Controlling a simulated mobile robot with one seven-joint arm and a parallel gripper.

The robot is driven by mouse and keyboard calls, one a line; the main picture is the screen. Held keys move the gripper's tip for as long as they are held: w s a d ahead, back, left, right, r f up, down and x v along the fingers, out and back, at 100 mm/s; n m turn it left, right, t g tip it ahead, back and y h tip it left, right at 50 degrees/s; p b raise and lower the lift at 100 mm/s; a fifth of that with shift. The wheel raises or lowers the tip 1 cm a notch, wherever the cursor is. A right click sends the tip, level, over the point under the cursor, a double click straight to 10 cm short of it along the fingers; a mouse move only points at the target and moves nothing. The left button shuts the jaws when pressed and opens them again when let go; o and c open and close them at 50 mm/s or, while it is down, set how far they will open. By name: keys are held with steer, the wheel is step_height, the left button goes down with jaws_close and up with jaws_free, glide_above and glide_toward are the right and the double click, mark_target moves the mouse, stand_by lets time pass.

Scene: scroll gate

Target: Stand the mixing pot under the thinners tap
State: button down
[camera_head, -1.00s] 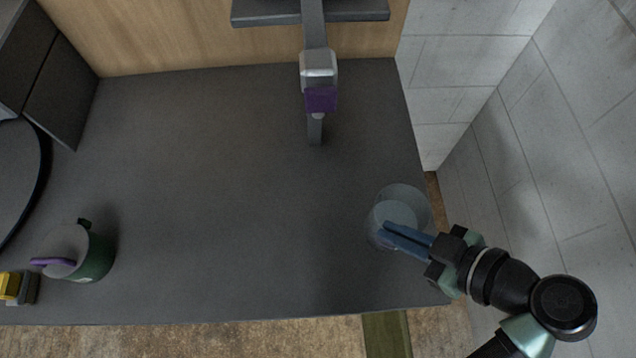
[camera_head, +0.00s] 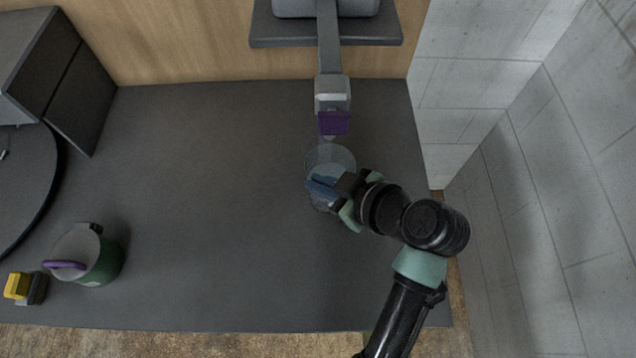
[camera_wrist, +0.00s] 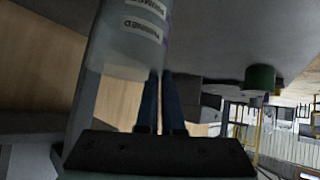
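The mixing pot (camera_head: 331,160) is a clear, see-through cup on the near side of the tap in the head view. The tap (camera_head: 333,95) is a grey block with a purple front on a grey arm. The pot's rim is just short of the tap's spout in the picture. I cannot tell whether the pot's base touches the counter.
A green lidded can (camera_head: 97,262) with a purple handle stands at the left front of the dark counter (camera_head: 215,190). A small yellow and grey block (camera_head: 25,288) is beside it. A round dark disc (camera_head: 22,185) is at the far left. The counter's middle is clear.

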mark_target(318, 201)
steer(key=shift+w+a+r, duration=0.1)
steer(key=shift+w+a, duration=0.1)
steer(key=shift+w, duration=0.05)
steer(key=shift+f, duration=0.3)
steer(key=shift+f+p, duration=0.45)
steer(key=shift+f, duration=1.05)
steer(key=shift+f, duration=0.15)
steer(key=c, duration=1)
jaws_free()
steer(key=shift+s, duration=0.1)
steer(key=shift+c, duration=0.2)
